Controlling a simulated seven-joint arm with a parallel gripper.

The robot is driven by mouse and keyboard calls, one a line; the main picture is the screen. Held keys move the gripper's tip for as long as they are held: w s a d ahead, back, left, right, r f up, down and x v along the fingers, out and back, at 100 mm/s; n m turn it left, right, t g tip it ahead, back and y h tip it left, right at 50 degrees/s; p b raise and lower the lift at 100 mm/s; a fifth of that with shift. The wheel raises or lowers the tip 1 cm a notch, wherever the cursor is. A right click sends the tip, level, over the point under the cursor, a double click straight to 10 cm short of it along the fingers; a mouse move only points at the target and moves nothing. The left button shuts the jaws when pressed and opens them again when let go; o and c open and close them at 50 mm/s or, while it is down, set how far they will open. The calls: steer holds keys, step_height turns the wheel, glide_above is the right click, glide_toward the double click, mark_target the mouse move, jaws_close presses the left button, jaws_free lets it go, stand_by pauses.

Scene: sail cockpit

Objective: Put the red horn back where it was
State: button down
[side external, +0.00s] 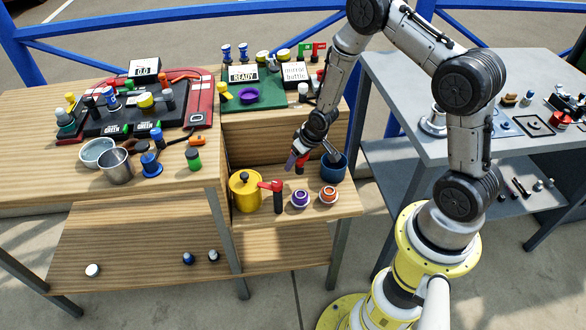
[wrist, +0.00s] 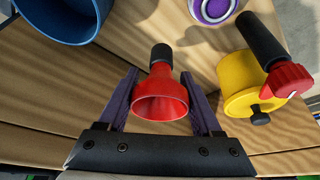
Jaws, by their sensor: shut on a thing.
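The red horn (wrist: 160,95), a red flared bell with a black end, sits between the two purple fingers of my gripper (wrist: 163,100) in the wrist view. My gripper is shut on it, with the bell's mouth toward the palm. In the side view my gripper (side external: 297,160) is over the lower wooden shelf, and a small part of the red horn (side external: 300,168) shows just beside the fingers. I cannot tell whether the horn touches the shelf.
A raised shelf with a green mat (side external: 268,95) stands behind.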

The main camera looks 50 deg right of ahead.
steer(key=shift+w+d+f, duration=0.2)
steer(key=shift+w+f, duration=0.75)
steer(key=shift+f, duration=1.7)
steer(key=shift+f, duration=0.1)
steer(key=shift+c, duration=0.3)
jaws_free()
